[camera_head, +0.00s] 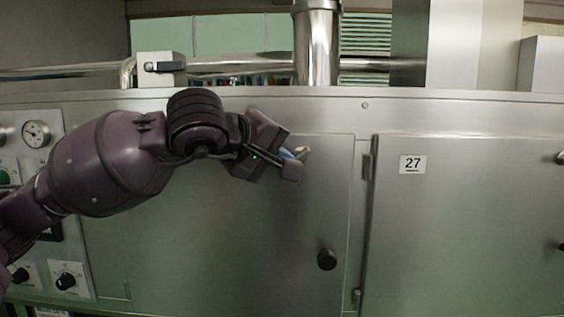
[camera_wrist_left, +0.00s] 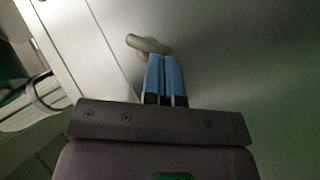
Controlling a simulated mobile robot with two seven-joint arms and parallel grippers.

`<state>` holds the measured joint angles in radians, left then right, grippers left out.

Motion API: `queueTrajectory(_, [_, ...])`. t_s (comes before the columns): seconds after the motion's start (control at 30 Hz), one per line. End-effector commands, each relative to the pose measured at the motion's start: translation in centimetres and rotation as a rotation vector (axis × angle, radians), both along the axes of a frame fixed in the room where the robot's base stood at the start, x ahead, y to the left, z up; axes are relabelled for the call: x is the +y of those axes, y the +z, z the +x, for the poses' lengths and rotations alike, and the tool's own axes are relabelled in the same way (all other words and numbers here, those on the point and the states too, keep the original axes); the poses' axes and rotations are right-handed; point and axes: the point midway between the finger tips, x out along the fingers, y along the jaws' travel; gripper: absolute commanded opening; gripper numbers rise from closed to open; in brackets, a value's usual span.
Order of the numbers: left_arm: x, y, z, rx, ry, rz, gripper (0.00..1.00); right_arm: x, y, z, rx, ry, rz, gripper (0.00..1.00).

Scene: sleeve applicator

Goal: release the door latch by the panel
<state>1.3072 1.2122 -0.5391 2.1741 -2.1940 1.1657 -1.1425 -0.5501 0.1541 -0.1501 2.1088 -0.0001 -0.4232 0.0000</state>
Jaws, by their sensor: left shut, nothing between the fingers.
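The door latch (camera_wrist_left: 150,45) is a small metal handle on the steel door, seen just beyond my fingertips in the left wrist view. In the head view its end (camera_head: 302,152) shows beside my left gripper (camera_head: 292,156), which hides the rest. My left gripper, with blue fingers (camera_wrist_left: 165,75), is shut and empty, its tips at or very near the latch; I cannot tell whether they touch. The steel door (camera_head: 230,240) appears closed. The panel (camera_head: 45,150) with a gauge and knobs is at the far left, partly behind my left arm. My right gripper is not in view.
A black round knob (camera_head: 327,259) sticks out low on the door. To the right is another steel door with a "27" label (camera_head: 412,165) and hinges at its left edge. A vertical metal pipe (camera_head: 316,45) rises behind the top edge.

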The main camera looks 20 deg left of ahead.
Motion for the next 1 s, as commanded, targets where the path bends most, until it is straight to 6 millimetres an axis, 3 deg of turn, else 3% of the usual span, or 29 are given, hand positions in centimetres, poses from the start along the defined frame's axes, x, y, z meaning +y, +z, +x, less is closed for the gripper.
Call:
queueTrajectory(0.03, [0.1,-0.7,0.3,0.000,0.000,-0.020,0.00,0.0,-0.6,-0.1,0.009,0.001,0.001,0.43])
queueTrajectory(0.63, [0.1,-1.2,0.2,-0.060,0.002,-0.226,0.00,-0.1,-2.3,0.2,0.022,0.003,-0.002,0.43])
queueTrajectory(1.0, [0.1,-1.3,0.1,-0.064,0.001,-0.231,0.00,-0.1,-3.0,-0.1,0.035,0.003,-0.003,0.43])
